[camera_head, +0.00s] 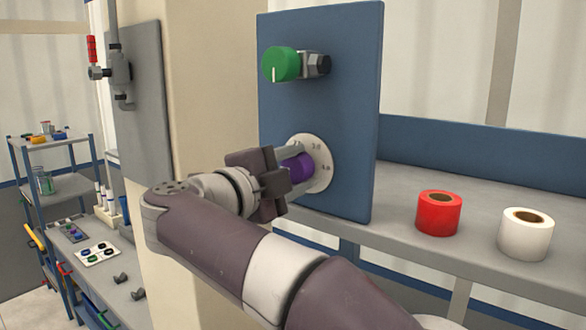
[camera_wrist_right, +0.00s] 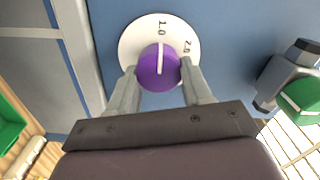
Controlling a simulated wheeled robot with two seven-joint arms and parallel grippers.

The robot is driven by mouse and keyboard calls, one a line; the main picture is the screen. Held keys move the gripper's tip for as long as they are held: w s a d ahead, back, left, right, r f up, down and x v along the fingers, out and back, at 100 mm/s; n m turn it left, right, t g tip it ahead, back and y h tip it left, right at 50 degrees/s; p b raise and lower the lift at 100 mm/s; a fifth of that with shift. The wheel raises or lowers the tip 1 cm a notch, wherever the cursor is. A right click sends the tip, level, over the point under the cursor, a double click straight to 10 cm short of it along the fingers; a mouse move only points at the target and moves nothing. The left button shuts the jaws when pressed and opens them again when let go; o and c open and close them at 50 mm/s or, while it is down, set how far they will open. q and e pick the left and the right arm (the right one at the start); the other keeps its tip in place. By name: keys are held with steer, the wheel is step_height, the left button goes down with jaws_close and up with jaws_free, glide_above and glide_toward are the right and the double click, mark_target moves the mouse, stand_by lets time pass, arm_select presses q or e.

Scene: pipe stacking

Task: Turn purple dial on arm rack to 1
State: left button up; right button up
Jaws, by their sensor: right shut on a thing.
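The purple dial (camera_head: 299,172) sits on a round white scale plate (camera_head: 322,158) on the blue panel, below a green knob. My right gripper (camera_head: 293,166) is shut on the dial, with a finger on each side of it. In the right wrist view the purple dial (camera_wrist_right: 158,70) lies between the two fingers (camera_wrist_right: 158,84). Its white pointer line runs nearly straight up the picture, close to the mark "1.0" on the white scale plate (camera_wrist_right: 128,45). A mark "2.0" shows to the right of it. My left gripper is not in view.
The green knob (camera_head: 281,64) juts from the blue panel (camera_head: 350,110) above my gripper. A red tape roll (camera_head: 438,213) and a white tape roll (camera_head: 525,235) stand on the grey shelf (camera_head: 395,195) at right. A beige column (camera_head: 215,75) stands left of the panel.

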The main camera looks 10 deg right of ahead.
steer(key=shift+r, duration=0.15)
steer(key=o, duration=1)
steer(key=shift+o, duration=0.2)
steer(key=shift+a+f, duration=0.2)
steer(key=b+v, duration=0.3)
steer(key=v, duration=0.9)
steer(key=shift+s+b, duration=0.25)
steer(key=shift+b, duration=0.15)
steer(key=shift+r, duration=0.1)
